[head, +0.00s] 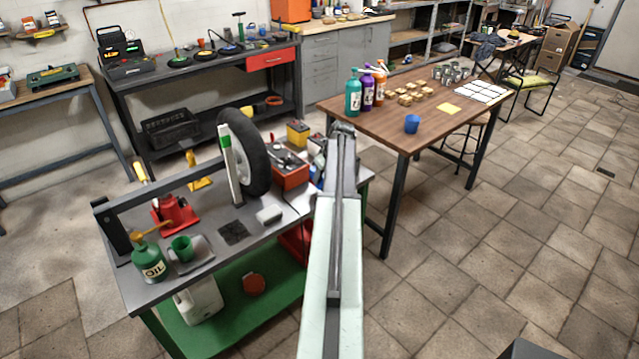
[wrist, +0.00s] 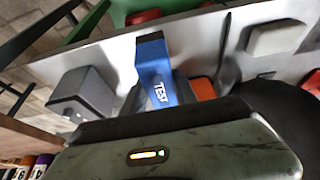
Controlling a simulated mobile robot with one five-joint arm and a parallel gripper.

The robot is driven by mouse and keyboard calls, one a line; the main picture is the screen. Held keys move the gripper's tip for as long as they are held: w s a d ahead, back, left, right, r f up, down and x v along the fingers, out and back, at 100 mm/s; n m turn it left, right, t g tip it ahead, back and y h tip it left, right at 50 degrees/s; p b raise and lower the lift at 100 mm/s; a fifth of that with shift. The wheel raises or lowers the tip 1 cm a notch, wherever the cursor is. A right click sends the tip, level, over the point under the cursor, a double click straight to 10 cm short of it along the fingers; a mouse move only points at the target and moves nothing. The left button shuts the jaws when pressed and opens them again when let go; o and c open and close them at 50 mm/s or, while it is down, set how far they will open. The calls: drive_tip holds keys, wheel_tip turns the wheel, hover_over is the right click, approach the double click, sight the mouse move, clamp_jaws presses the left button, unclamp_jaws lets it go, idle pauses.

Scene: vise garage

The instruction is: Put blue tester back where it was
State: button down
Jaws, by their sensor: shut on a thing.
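The blue tester (wrist: 154,68), marked TEST, stands out past the front edge of my gripper in the wrist view. My gripper (head: 342,128) is at the far end of my arm in the head view, over the back right end of the grey workbench (head: 222,262). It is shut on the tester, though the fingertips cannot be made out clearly.
A wheel (head: 243,150) stands upright on the bench, left of my arm. A red box (head: 290,175) and a yellow box (head: 298,133) sit near it. Open floor lies at the right.

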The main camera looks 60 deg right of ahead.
drive_tip(key=shift+w+d+f, duration=0.1)
drive_tip(key=shift+w+d, duration=0.3)
drive_tip(key=shift+w, duration=0.2)
drive_tip(key=shift+w+d+f, duration=0.1)
drive_tip(key=shift+w+d, duration=0.25)
drive_tip(key=shift+w, duration=0.25)
wheel_tip(320, 180, down, 4)
drive_tip(key=b, duration=0.4)
drive_tip(key=shift+r, duration=0.35)
drive_tip(key=shift+f, duration=0.15)
drive_tip(key=c, duration=1)
unclamp_jaws()
drive_tip(key=shift+o, duration=0.2)
